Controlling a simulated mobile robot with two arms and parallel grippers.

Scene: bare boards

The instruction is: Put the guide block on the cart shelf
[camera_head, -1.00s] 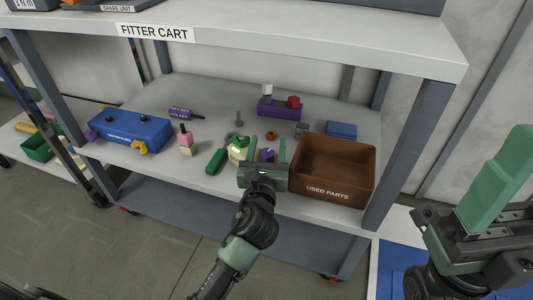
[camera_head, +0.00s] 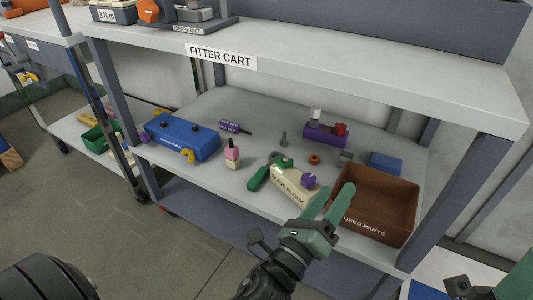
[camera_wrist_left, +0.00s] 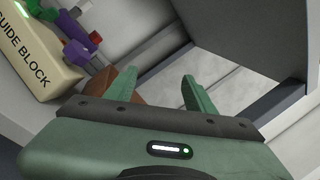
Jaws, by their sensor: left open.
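The cream guide block (camera_head: 292,188) lies on the middle shelf (camera_head: 215,180) of the fitter cart, near its front edge. Its lettering shows, and a purple knob sits at its right end. In the left wrist view the block (camera_wrist_left: 35,50) is at the upper left, outside the jaws. My left gripper (camera_head: 333,194) is open and empty, to the right of the block and in front of the brown bin. Its fingers (camera_wrist_left: 158,85) have nothing between them. My right gripper (camera_head: 500,282) shows only in part at the bottom right corner.
The used parts bin (camera_head: 378,222) stands right of the block. A green-handled tool (camera_head: 258,178), a pink and cream piece (camera_head: 232,155), a blue case (camera_head: 182,138) and a purple holder (camera_head: 322,136) share the shelf. The cart's top shelf (camera_head: 330,65) overhangs them.

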